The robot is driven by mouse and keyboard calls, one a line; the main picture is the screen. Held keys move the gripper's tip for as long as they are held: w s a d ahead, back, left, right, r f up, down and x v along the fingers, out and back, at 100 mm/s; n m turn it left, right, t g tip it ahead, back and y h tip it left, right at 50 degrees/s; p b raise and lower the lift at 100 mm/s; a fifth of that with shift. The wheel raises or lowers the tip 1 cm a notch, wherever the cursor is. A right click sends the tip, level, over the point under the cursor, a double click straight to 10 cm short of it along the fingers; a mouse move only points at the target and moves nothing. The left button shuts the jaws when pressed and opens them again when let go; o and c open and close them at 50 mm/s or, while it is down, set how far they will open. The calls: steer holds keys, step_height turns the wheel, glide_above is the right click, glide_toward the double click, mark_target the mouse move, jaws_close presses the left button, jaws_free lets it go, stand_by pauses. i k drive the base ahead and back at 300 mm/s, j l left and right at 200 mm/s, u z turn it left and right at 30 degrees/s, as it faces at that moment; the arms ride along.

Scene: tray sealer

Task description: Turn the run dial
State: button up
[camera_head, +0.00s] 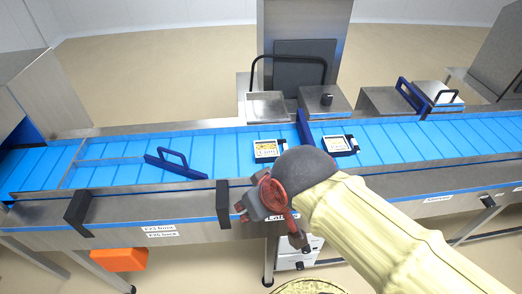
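My gripper (252,206), dark grey with a red part, is in front of the conveyor's front rail, near the middle of the view. Its fingers are small and partly hidden by the wrist, so I cannot tell whether they are open. A black knob (488,201) sits on the conveyor's front panel at the far right, well apart from my gripper. Another dark knob (327,99) stands on a metal box behind the belt. I cannot read which one is the run dial. A label behind my gripper is partly covered, and whatever lies behind my arm is hidden.
The blue belt (110,175) runs across the view, with two labelled trays (268,149) (340,145) on it. A blue handled guide (175,165) and a blue upright plate (304,129) cross it. Black brackets (77,208) stick up at the front rail. An orange box (119,260) hangs below.

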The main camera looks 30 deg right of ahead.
mark_target(306, 249)
steer(key=z, duration=2.9)
steer(key=k+u, duration=0.2)
steer(key=u, duration=0.15)
steer(key=k+j+u, duration=0.15)
steer(key=u, duration=0.15)
steer(key=k+j+u, duration=0.15)
steer(key=u, duration=0.2)
steer(key=k+l+u, duration=0.15)
steer(key=l+u, duration=0.15)
steer(key=u, duration=0.15)
steer(key=k+l+u, duration=0.2)
steer(key=u, duration=0.25)
